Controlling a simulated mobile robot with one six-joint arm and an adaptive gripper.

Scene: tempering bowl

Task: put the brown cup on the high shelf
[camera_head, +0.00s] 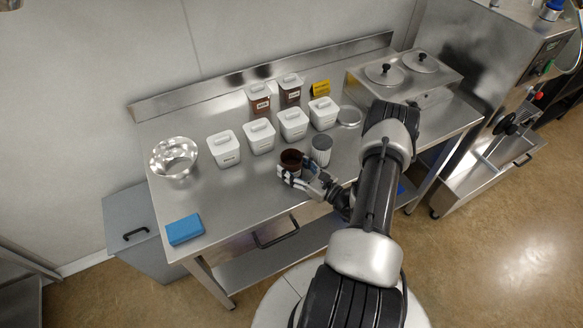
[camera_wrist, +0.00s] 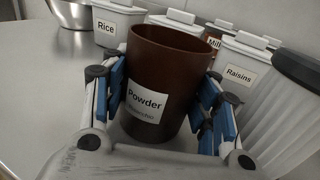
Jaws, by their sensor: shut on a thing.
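The brown cup (camera_head: 291,157) stands upright on the steel table near its front edge, in the head view. In the wrist view the brown cup (camera_wrist: 166,75) is large and central, open at the top, with a white label reading "Powder". My gripper (camera_head: 293,174) is shut on it, with the blue-padded fingers on its left and right sides. My gripper also shows in the wrist view (camera_wrist: 165,110). I cannot tell whether the cup touches the table. No high shelf can be made out in either view.
A grey lidded container (camera_head: 321,150) stands close to the cup's right. White lidded boxes (camera_head: 259,136) stand behind it, with labels such as Rice and Raisins. A metal bowl (camera_head: 174,157) and blue block (camera_head: 185,229) are at left.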

